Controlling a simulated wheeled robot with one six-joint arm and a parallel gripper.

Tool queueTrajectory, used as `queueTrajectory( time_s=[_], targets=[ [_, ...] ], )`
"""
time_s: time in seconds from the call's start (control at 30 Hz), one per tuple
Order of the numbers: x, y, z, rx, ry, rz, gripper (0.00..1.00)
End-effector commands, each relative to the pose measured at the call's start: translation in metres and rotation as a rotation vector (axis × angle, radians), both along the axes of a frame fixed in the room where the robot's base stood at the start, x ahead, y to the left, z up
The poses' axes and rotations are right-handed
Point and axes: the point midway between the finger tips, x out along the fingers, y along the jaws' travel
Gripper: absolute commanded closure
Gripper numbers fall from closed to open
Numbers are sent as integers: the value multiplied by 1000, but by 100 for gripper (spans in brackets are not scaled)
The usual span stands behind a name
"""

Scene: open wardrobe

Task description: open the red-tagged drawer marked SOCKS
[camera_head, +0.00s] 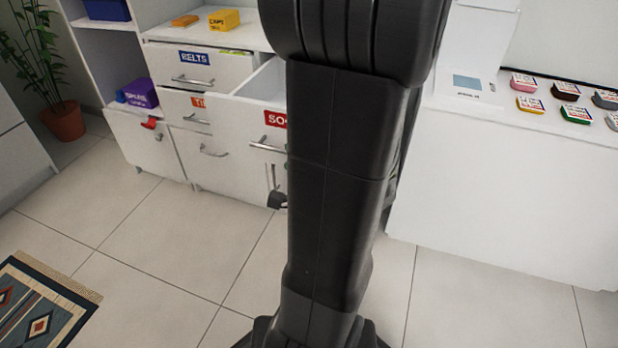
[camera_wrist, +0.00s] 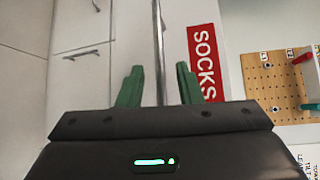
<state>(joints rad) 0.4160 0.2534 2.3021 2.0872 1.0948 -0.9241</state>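The white SOCKS drawer (camera_head: 246,101) stands pulled out from the wardrobe in the head view, with part of its inside showing. Its red tag (camera_head: 275,118) is partly hidden by my arm. Its metal handle (camera_head: 266,146) is below the tag. In the wrist view the red SOCKS tag (camera_wrist: 203,62) appears sideways, right of the long handle bar (camera_wrist: 159,45). My gripper (camera_wrist: 158,84) is open, with its green fingers on either side of the bar and gaps between. In the head view my arm hides the gripper fingers.
The BELTS drawer (camera_head: 196,68) and an orange-tagged drawer (camera_head: 187,108) are to the left. A purple box (camera_head: 140,93) sits in a left compartment. A white counter (camera_head: 500,170) with several coloured tins stands right. A patterned rug (camera_head: 45,308) lies front left; the tiled floor between is clear.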

Motion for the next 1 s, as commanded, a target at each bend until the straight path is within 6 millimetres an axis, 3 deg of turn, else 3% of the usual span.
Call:
queueTrajectory(
  time_s=[0.53,1.0],
  targets=[
    [-58,-31,10,1,1,-5,68],
    [-82,-42,13,1,2,-2,68]
  ],
)
